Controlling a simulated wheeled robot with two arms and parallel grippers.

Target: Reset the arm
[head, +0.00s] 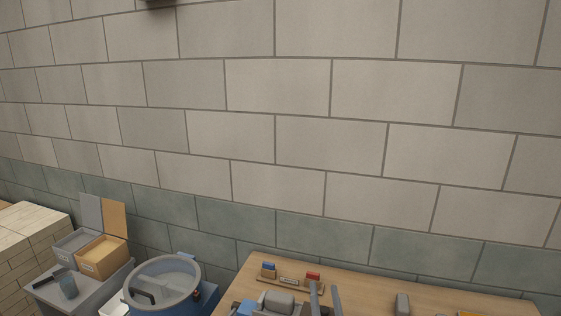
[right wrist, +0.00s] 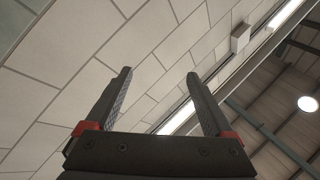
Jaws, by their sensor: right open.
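My right gripper (right wrist: 158,75) is open in the right wrist view. Its two dark fingers stand wide apart with nothing between them, pointing up toward the wall and ceiling. My left gripper is not in view.
A small rack with blue and red pieces (head: 290,281) sits on the table. A blue round tub (head: 163,289) stands left of it, then open boxes (head: 92,250) and pale stacked bricks (head: 25,240). A block wall (head: 300,140) fills the back.

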